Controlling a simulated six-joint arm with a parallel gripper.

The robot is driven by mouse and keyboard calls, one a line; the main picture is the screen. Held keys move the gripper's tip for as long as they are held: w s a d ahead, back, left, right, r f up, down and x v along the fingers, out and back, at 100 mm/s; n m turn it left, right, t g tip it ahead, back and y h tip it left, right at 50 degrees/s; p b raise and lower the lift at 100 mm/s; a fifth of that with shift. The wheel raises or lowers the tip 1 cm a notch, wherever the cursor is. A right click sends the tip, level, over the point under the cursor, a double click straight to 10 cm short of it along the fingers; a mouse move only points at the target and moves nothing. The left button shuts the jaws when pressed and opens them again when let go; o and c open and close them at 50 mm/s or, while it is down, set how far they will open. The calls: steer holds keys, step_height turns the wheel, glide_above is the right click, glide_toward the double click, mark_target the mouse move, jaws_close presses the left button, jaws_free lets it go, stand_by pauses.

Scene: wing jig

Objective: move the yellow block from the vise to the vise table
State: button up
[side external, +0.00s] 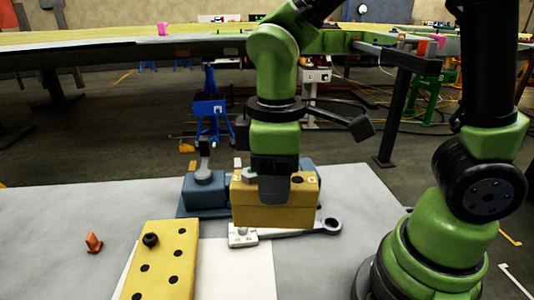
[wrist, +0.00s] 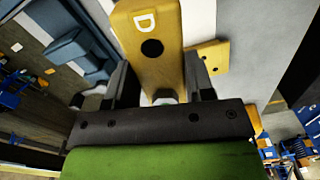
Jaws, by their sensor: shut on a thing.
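My gripper (side external: 275,190) points down and is shut on the yellow block (side external: 255,212), with its fingers on opposite sides. In the wrist view the yellow block (wrist: 150,20) lies between the fingers (wrist: 158,85) and shows a white letter D and a dark hole. The blue-grey vise (side external: 203,195) stands behind and left of the block, partly hidden by it. In the wrist view the vise (wrist: 72,45) is at the left, apart from the block. The pale grey vise table (side external: 60,215) lies beneath. I cannot tell whether the block touches it.
A grey wrench (side external: 285,232) lies below the block's front edge. A yellow plate with several holes (side external: 165,262) lies at front left, beside a white sheet (side external: 240,270). A small orange piece (side external: 93,242) stands further left. The table's left part is mostly clear.

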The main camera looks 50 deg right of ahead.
steer(key=shift+s+a+n, duration=0.3)
steer(key=shift+s+n, duration=0.15)
steer(key=shift+s, duration=0.15)
steer(key=shift+s+a+n, duration=0.25)
steer(key=shift+s+n, duration=0.2)
steer(key=shift+s, duration=0.1)
steer(key=shift+s+f, duration=0.15)
steer(key=shift+f, duration=6.95)
steer(key=shift+f, duration=0.5)
steer(key=o, duration=1.2)
